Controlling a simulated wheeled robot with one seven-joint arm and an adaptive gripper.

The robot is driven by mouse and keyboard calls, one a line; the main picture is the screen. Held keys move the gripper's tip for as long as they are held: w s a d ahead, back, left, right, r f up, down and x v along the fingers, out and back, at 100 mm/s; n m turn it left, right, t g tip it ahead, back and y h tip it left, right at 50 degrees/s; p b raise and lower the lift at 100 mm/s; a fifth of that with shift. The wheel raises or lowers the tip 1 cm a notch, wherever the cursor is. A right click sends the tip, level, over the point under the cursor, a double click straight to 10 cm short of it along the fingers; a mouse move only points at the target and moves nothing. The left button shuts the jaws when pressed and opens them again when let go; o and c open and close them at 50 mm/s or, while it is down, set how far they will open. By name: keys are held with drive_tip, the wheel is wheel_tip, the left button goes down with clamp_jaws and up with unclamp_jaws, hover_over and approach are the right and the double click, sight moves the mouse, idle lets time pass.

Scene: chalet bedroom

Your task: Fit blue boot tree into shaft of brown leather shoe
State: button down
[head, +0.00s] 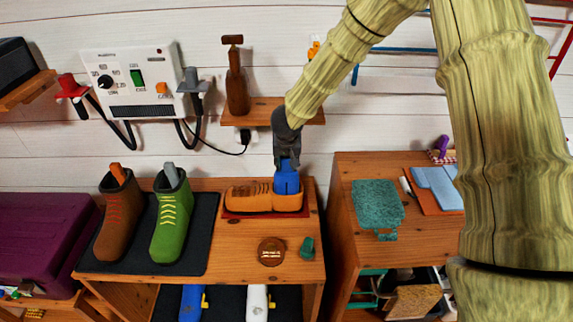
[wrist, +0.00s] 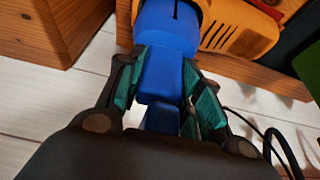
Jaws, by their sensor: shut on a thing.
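The tan-brown leather shoe (head: 247,198) lies on a dark red mat (head: 232,214) on the wooden bench, toe to the left. My gripper (head: 287,163) is above its heel end, pointing down, and is shut on the blue boot tree (head: 287,181). The tree stands upright at the shoe's opening, and its lower end is hidden by the shoe. In the wrist view the teal finger pads press both sides of the blue boot tree (wrist: 165,65). There the tree meets the orange-lit shoe (wrist: 236,30); how deep it sits I cannot tell.
A brown boot (head: 118,215) with an orange tree and a green boot (head: 171,222) with a grey tree stand on a dark mat at left. A round brown tin (head: 271,252) and a teal block (head: 307,248) lie in front. A small wall shelf (head: 262,112) is behind.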

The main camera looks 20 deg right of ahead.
drive_tip(key=shift+f, duration=0.55)
drive_tip(key=c, duration=1)
unclamp_jaws()
drive_tip(key=shift+o, duration=0.2)
drive_tip(key=v, duration=1.2)
drive_tip(key=shift+p, duration=0.45)
drive_tip(key=shift+s, duration=0.15)
